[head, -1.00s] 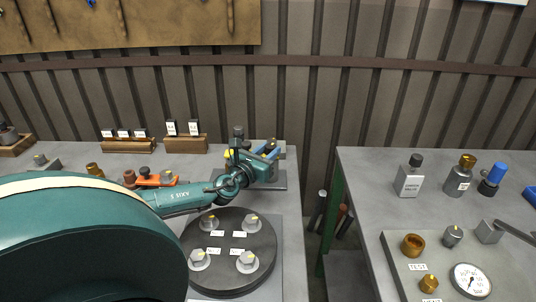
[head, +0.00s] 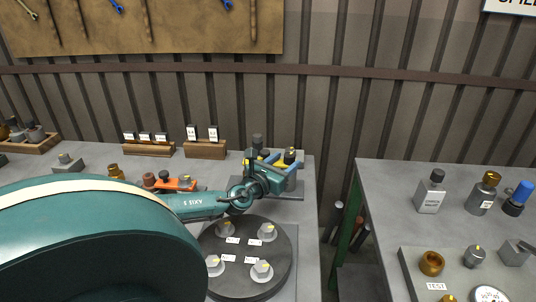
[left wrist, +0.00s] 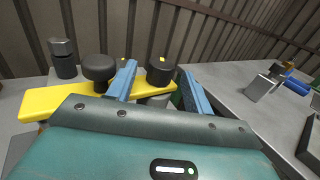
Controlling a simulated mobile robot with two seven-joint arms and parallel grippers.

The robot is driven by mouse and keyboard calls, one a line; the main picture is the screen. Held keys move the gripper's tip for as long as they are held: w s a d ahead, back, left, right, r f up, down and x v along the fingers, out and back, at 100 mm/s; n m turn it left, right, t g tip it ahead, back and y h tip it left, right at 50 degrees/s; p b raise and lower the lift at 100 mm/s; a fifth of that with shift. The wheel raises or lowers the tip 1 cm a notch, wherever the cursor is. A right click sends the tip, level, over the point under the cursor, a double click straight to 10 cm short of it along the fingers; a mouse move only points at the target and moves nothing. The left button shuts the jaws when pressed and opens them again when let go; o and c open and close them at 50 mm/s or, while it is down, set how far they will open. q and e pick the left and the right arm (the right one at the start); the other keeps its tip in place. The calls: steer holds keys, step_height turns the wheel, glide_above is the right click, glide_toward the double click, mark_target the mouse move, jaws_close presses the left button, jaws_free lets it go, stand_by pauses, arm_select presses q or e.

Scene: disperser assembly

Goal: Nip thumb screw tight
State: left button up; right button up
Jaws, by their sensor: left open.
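A black knob with a yellow mark (left wrist: 160,72), which looks like the thumb screw, stands between the blue fingers of my left gripper (left wrist: 160,88) in the left wrist view. The fingers are open, one on each side of it; contact cannot be told. A yellow bar (left wrist: 60,98) lies left of it, with a plain black knob (left wrist: 98,67) over it. In the head view my left gripper (head: 284,166) is at the back right of the left bench, and the marked knob (head: 290,155) shows beside its fingers. My right gripper is not in view.
A dark round plate (head: 245,284) with several marked grey knobs lies in front of the gripper. Wooden label blocks (head: 205,150) and an orange part (head: 180,185) stand to the left. A gap separates this bench from the right bench (head: 385,185), which holds bottles and a gauge panel.

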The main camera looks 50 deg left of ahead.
arm_select(q)
steer(key=s+d+p, duration=0.1)
steer(key=s+d, duration=0.1)
steer(key=s, duration=0.9)
steer(key=shift+s, duration=0.35)
